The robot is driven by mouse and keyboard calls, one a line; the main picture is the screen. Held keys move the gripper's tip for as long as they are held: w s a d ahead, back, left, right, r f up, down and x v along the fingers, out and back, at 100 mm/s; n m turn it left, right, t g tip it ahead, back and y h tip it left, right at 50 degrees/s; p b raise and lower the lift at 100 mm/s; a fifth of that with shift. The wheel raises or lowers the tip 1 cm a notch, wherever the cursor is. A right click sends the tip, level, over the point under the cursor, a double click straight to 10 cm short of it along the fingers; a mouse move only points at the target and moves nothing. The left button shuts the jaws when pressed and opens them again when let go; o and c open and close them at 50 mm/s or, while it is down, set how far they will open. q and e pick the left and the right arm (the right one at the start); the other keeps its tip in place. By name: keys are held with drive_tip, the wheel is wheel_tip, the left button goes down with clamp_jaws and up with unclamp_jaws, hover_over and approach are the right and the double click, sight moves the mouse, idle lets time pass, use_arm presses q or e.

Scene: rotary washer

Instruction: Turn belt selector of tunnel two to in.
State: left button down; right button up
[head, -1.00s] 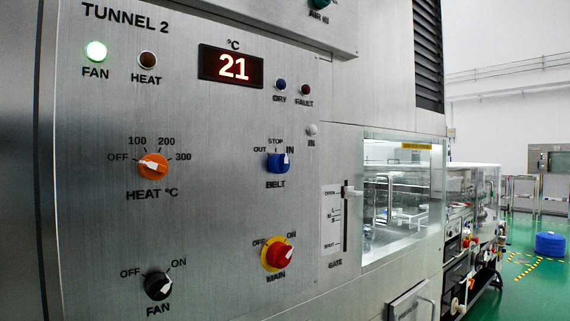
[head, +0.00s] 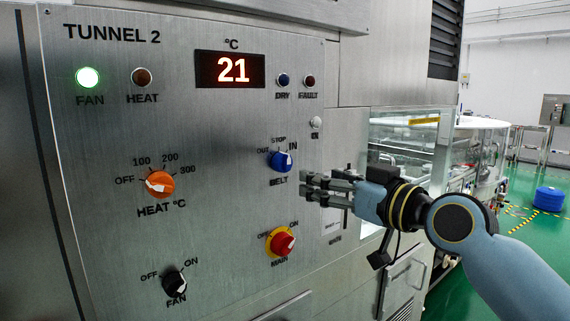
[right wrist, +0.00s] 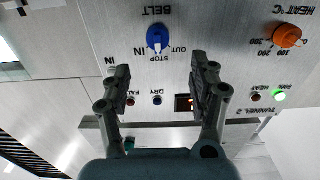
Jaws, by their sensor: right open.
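The belt selector is a blue knob (head: 281,161) with a white pointer on the Tunnel 2 panel, below the OUT, STOP and IN labels. In the right wrist view the panel is upside down and the blue knob (right wrist: 157,38) is just beyond the fingertips. My right gripper (head: 305,187) is open and empty, lower right of the knob and apart from it. The open right gripper (right wrist: 162,64) also shows in the wrist view. My left gripper is out of view.
The orange heat knob (head: 159,184) is to the left. The red main switch (head: 283,243) is below, and the black fan knob (head: 175,284) is lower left. A white lamp (head: 316,123) is up and right. The glass window (head: 405,135) lies behind my right arm.

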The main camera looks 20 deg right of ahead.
sight(289, 163)
drive_tip(key=x, duration=0.3)
drive_tip(key=p+x, duration=0.1)
drive_tip(key=x, duration=0.7)
drive_tip(key=shift+w+d+r+p, duration=0.15)
drive_tip(key=shift+w+r+p, duration=0.05)
drive_tip(key=shift+r+p, duration=0.15)
drive_tip(key=c, duration=1.1)
